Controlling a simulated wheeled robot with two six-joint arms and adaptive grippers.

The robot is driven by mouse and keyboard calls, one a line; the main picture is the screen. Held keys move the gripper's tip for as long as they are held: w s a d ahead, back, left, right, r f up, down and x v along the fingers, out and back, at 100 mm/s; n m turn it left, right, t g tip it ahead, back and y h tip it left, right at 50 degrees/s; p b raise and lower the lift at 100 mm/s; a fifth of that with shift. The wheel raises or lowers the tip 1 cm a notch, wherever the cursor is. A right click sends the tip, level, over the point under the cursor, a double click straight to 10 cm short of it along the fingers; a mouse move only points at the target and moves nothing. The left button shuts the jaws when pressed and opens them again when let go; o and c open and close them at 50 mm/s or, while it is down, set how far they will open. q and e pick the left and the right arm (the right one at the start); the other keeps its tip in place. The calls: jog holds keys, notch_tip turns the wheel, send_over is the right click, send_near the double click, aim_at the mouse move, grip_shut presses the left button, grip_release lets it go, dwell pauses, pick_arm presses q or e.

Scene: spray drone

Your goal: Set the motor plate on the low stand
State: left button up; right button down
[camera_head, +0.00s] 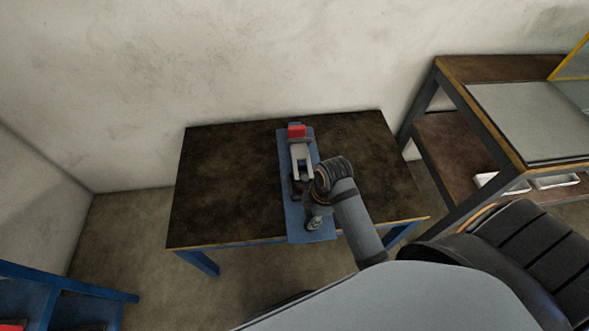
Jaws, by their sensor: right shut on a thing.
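The long blue plate, which I take for the motor plate (291,217), lies lengthwise over the middle of a low dark-topped table with blue legs, likely the low stand (225,185). A red block and a pale grey bracket sit at the plate's far part, and a small metal part sits near its front end. My right gripper (299,190) is at the plate's middle, shut, with its fingers largely hidden by my wrist. I cannot tell whether the plate rests on the table or hangs just above it. My left gripper is out of view.
A taller bench (500,68) with a grey panel and a lower shelf with white trays stands at right. A blue frame (65,280) is at lower left. The wall is close behind the table. The tabletop is clear on both sides of the plate.

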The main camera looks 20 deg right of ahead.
aim_at(299, 195)
jog(key=w+f, duration=0.1)
jog(key=w, duration=0.2)
jog(key=w+d+f, duration=0.1)
jog(key=w, duration=0.2)
jog(key=w+f, duration=0.1)
jog(key=w, duration=0.2)
jog(key=shift+w+d+f, duration=0.35)
jog(key=shift+w+f, duration=0.05)
jog(key=w+f, duration=0.1)
jog(key=w+f+b, duration=0.1)
jog(key=f, duration=0.1)
jog(key=w+f, duration=0.1)
jog(key=f, duration=0.1)
jog(key=shift+w+d, duration=0.35)
jog(key=shift+w, duration=0.05)
jog(key=shift+w+f+b, duration=0.25)
jog(key=shift+b, duration=0.05)
notch_tip(299, 195, down, 3)
jog(key=shift+w+f+b, duration=0.1)
jog(key=shift+f+b, duration=0.05)
jog(key=shift+b, duration=0.15)
jog(key=c, duration=1.5)
grip_release()
jog(key=shift+s+f, duration=0.2)
jog(key=shift+s, duration=0.05)
jog(key=o, duration=0.5)
jog(key=shift+r, duration=0.1)
